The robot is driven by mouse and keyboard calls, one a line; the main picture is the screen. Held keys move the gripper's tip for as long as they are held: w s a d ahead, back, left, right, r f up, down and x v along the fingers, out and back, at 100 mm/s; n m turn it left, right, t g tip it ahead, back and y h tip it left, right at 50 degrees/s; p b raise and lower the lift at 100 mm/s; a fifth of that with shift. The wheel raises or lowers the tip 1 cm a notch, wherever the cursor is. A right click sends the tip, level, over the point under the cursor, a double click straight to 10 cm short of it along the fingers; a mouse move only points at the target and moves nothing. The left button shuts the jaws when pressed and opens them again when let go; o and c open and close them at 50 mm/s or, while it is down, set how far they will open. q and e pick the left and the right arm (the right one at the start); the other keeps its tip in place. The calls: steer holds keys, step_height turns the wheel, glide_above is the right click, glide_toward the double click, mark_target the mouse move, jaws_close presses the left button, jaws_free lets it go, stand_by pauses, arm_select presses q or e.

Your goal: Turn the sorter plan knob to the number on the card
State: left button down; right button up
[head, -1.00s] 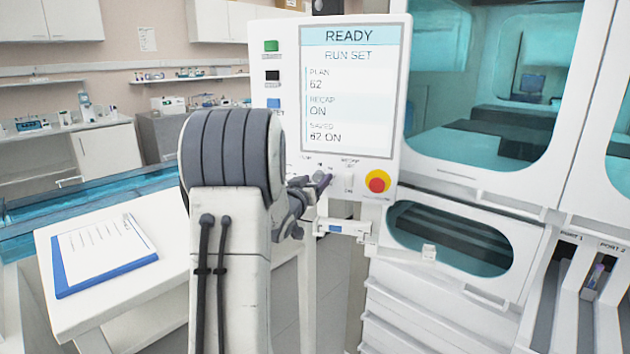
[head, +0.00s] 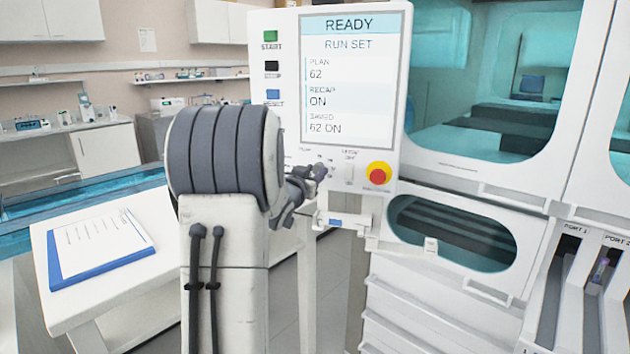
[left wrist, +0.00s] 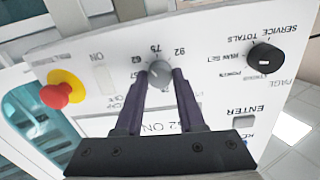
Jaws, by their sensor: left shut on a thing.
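The sorter's white control panel (head: 290,165) stands in the middle of the head view. Its screen (head: 347,85) reads READY, RUN SET, PLAN 62, RECAP ON, SAVED 62 ON. The plan knob is a small grey knob (left wrist: 160,75) in the left wrist view, with printed numbers around it, among them 62 and 92. My left gripper (left wrist: 160,82) is shut on this knob, one dark finger on each side. In the head view the left gripper (head: 318,172) is at the panel's lower edge and the knob is mostly hidden. I make out no readable number card. My right gripper is not in view.
A black knob (left wrist: 266,57) and a red emergency button (left wrist: 62,92) flank the grey knob. Green (head: 270,36), black and blue buttons line the panel's left side. A clipboard (head: 100,245) with unreadable print lies on the white table (head: 150,290).

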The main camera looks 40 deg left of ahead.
arm_select(q)
steer(key=m+b, duration=0.4)
steer(key=shift+f+m, duration=0.2)
steer(key=shift+m, duration=0.1)
steer(key=m+b, duration=0.3)
steer(key=shift+m+g, duration=0.3)
steer(key=m+b, duration=0.3)
steer(key=shift+d+m+y, duration=0.1)
steer(key=shift+m+y, duration=0.3)
steer(key=shift+r+m+b, duration=0.15)
steer(key=shift+m+b, duration=0.6)
steer(key=shift+m, duration=0.15)
steer(key=c, duration=0.5)
jaws_free()
